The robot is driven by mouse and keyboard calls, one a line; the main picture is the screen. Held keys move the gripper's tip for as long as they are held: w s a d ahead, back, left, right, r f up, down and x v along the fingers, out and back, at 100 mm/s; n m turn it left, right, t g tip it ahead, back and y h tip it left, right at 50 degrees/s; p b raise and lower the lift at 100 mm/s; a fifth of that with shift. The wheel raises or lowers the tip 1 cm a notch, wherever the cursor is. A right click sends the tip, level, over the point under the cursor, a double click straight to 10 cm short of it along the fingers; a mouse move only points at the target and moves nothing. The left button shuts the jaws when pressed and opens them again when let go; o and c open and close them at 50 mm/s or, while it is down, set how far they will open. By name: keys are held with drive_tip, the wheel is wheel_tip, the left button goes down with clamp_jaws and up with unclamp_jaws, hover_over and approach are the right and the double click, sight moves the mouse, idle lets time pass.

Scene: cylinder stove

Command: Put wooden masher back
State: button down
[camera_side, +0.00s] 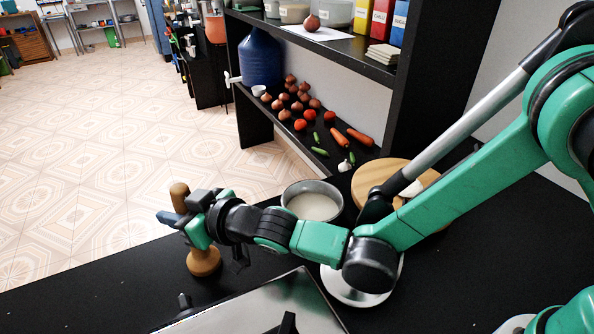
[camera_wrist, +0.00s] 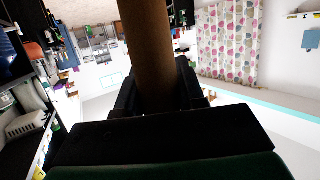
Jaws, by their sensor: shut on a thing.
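The wooden masher (camera_side: 203,262) is upright at the left of the black counter in the side view, with its wide round base down and its handle up. My gripper (camera_side: 182,215) is shut on the masher's handle. In the wrist view the brown handle (camera_wrist: 147,45) runs up between my gripper's dark fingers (camera_wrist: 155,90). The masher's base looks to be at the counter surface, but I cannot tell whether it touches.
A metal pot (camera_side: 312,187) with pale contents stands behind my arm. A round wooden board (camera_side: 375,172) and a white plate (camera_side: 345,296) lie nearby. A metal stove (camera_side: 245,308) is at the front. A black shelf (camera_side: 375,75) with vegetables stands behind.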

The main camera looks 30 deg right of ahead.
drive_tip(key=shift+f, duration=0.15)
drive_tip(key=c, duration=0.5)
unclamp_jaws()
drive_tip(key=shift+c, duration=0.2)
